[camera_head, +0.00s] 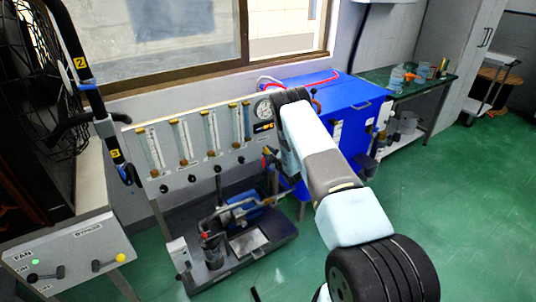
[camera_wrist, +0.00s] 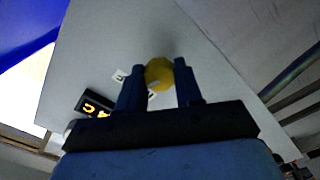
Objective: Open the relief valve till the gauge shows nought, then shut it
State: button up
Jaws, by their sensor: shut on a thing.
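My gripper (camera_wrist: 160,65) is shut on a round yellow knob (camera_wrist: 159,75) on a pale panel in the wrist view. The two dark fingers stand on either side of the knob. A small dark display (camera_wrist: 95,104) with orange characters sits to the left of the fingers. In the head view a round white gauge (camera_head: 263,109) stands at the right end of the panel (camera_head: 224,163), just left of my arm. Its needle is too small to read. My arm hides the gripper and the knob there.
Several upright flow tubes (camera_head: 211,130) with dark knobs line the panel. A pump unit (camera_head: 235,237) stands on the floor below it. A blue cabinet (camera_head: 345,100) is behind my arm. A control box (camera_head: 70,260) with two levers is at lower left. Green floor is clear at right.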

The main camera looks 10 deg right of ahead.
jog(key=shift+s+a+f+n, duration=0.15)
jog(key=shift+f+n, duration=0.05)
jog(key=shift+n, duration=0.6)
jog(key=shift+f, duration=0.1)
jog(key=o, duration=1)
jog(key=shift+r, duration=0.2)
jog(key=shift+o, duration=0.2)
jog(key=v, duration=1.3)
jog(key=shift+s+d, duration=0.2)
jog(key=shift+s, duration=0.15)
